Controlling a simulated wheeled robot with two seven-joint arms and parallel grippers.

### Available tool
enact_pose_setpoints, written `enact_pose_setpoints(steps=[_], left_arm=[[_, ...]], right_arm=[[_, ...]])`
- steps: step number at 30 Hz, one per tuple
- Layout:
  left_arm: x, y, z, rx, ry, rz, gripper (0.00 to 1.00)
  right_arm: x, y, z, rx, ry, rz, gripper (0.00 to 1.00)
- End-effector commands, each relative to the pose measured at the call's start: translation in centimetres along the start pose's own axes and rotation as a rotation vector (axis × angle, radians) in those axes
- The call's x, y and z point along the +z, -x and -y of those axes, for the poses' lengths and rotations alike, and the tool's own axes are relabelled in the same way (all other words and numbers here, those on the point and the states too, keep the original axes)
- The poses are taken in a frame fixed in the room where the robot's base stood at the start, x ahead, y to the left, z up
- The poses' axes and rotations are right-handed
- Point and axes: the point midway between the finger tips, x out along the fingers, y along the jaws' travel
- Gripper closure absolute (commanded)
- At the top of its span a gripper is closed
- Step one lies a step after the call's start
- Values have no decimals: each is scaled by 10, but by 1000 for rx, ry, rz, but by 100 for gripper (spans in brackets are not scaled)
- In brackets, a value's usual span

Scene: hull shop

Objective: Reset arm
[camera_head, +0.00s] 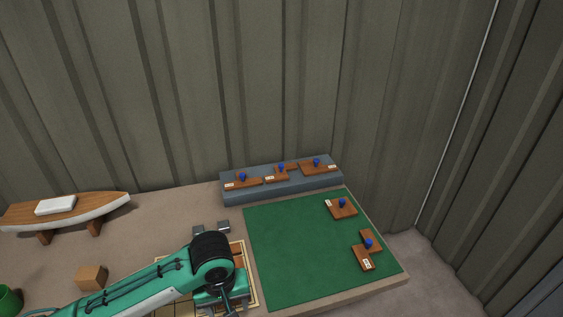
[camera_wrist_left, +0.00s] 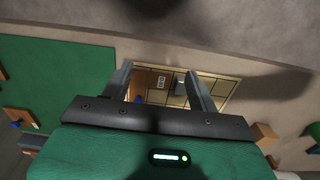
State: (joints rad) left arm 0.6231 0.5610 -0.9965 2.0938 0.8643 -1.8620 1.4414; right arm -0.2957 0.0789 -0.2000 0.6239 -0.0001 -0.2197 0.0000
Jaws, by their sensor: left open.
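My left arm comes in from the left in the head view, and its gripper (camera_head: 224,303) is over a shallow framed tray (camera_head: 251,281). In the left wrist view the gripper (camera_wrist_left: 163,84) is open, with its two fingers spread above the tray (camera_wrist_left: 233,91). A brown wooden piece (camera_wrist_left: 150,78) with a white label and a blue knob shows between the fingers, lying in the tray. It appears apart from both fingers. My arm hides much of the tray in the head view. My right gripper is not in view.
A green mat (camera_head: 295,250) holds two knobbed wooden pieces (camera_head: 341,208) (camera_head: 366,252) at its right. A blue-grey ledge (camera_head: 285,190) behind bears several more. Two grey blocks (camera_head: 223,225), a wooden cube (camera_head: 91,278), a green cup (camera_head: 10,300) and a model boat (camera_head: 75,210) stand leftward.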

Motion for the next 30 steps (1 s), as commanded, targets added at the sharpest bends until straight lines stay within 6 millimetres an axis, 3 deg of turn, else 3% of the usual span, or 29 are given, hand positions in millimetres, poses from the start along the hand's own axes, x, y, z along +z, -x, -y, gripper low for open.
enact_pose_setpoints(steps=[21,26,30], left_arm=[[49,-16,-28,267,-251,-78,40],[61,-22,-18,320,-303,-145,40],[69,-29,1,323,-332,-208,40]], right_arm=[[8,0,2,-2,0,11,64],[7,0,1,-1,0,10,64],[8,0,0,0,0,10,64]])
